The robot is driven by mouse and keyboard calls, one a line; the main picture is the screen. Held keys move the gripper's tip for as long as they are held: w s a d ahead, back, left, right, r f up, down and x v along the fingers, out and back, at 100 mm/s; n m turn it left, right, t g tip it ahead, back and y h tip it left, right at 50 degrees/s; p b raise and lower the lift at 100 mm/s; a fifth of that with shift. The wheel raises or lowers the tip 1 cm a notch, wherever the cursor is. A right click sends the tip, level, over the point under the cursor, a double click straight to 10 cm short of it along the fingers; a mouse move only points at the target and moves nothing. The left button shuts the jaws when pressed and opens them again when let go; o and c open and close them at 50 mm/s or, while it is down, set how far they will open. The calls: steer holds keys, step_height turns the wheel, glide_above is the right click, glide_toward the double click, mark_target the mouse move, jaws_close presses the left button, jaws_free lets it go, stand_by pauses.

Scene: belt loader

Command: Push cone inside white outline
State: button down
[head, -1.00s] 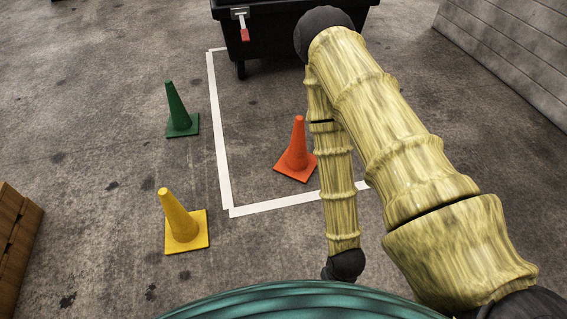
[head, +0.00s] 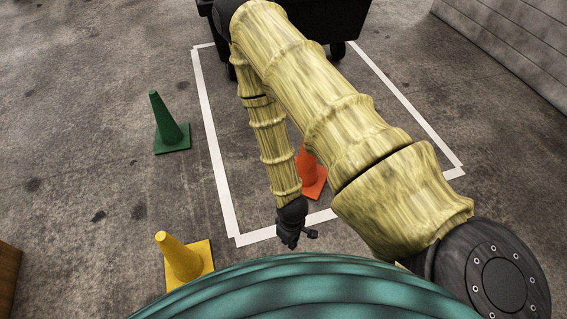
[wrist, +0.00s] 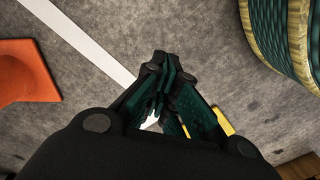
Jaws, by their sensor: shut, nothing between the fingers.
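An orange cone (head: 312,178) stands upright inside the white outline (head: 213,145), partly hidden behind my arm; its base shows at the left of the wrist view (wrist: 24,80). A green cone (head: 169,128) and a yellow cone (head: 182,263) stand upright outside the outline's left side, the yellow one nearer me. My gripper (head: 298,238) is shut and empty, pointing down near the outline's front line, to the right of the yellow cone. In the wrist view the closed fingers (wrist: 160,62) are beside the white line, with a bit of yellow behind them.
A black wheeled bin (head: 335,25) stands at the outline's far end. A grey wall (head: 515,50) runs along the right. A brown wooden object (head: 8,285) is at the lower left edge.

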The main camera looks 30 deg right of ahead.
steer(key=w+d+f+n+b, duration=0.2)
steer(key=w+f+n, duration=0.1)
steer(key=w, duration=0.5)
steer(key=w+d+f+n+b, duration=0.1)
steer(key=w+d+f+n, duration=0.2)
steer(key=w, duration=0.5)
steer(key=w+d+r+n+h+b, duration=0.1)
steer(key=w+d+n+h+b, duration=0.2)
steer(key=w, duration=0.5)
steer(key=w+d+r+n, duration=0.1)
steer(key=w+d+n, duration=0.2)
steer(key=w+d, duration=0.35)
steer(key=b+x, duration=0.1)
steer(key=x, duration=0.2)
steer(key=a+b+x, duration=0.1)
steer(key=b+x, duration=0.1)
steer(key=x, duration=0.1)
steer(key=b+x, duration=0.2)
steer(key=x, duration=0.1)
steer(key=shift+w+a+f, duration=0.35)
steer(key=shift+w+f, duration=0.05)
steer(key=shift+f, duration=0.05)
steer(key=d+b, duration=0.1)
steer(key=d, duration=0.2)
steer(key=shift+s+d+f+b, duration=0.1)
steer(key=shift+s+b, duration=0.1)
steer(key=shift+b, duration=0.2)
steer(key=shift+s+d, duration=0.1)
steer(key=shift+d, duration=0.35)
